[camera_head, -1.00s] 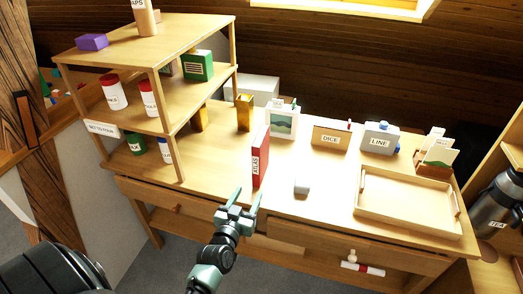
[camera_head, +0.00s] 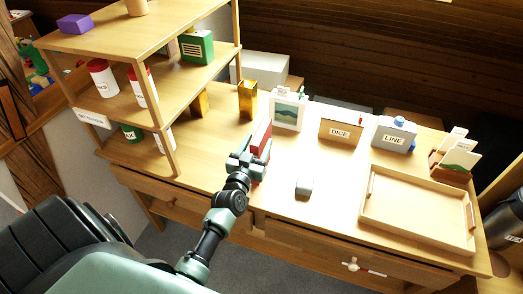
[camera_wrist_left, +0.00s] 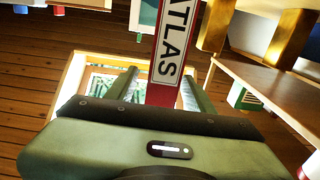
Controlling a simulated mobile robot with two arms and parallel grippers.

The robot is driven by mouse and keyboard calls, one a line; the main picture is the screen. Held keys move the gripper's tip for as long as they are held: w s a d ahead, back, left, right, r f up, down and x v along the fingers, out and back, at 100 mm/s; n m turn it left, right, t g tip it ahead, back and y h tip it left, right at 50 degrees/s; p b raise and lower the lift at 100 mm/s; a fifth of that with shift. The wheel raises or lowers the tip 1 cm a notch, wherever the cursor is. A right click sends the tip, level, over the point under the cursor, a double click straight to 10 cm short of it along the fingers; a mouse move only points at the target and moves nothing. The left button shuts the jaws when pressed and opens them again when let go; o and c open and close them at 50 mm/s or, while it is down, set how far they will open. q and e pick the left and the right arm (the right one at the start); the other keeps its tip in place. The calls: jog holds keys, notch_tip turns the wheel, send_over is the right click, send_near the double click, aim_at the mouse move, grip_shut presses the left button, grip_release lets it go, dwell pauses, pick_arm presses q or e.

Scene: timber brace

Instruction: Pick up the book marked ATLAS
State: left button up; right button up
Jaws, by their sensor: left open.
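The red book marked ATLAS (camera_head: 261,137) stands upright on the desk, partly hidden by my left gripper in the head view. In the left wrist view the book's spine (camera_wrist_left: 174,50) shows its white ATLAS label, between the two fingers. My left gripper (camera_head: 245,158) is open, with its fingers at either side of the spine; I cannot tell whether they touch it. Its fingers also show in the left wrist view (camera_wrist_left: 158,88). My right gripper is not in view.
A wooden tray (camera_head: 415,246) lies at the desk's right. A small grey object (camera_head: 304,187) sits right of the book. A shelf unit (camera_head: 200,73) with jars is at left.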

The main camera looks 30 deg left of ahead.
pick_arm(q)
jog(key=x, duration=0.3)
jog(key=shift+w+a, duration=0.1)
jog(key=shift+w, duration=0.2)
jog(key=shift+f, duration=0.1)
jog(key=c, duration=1)
grip_shut()
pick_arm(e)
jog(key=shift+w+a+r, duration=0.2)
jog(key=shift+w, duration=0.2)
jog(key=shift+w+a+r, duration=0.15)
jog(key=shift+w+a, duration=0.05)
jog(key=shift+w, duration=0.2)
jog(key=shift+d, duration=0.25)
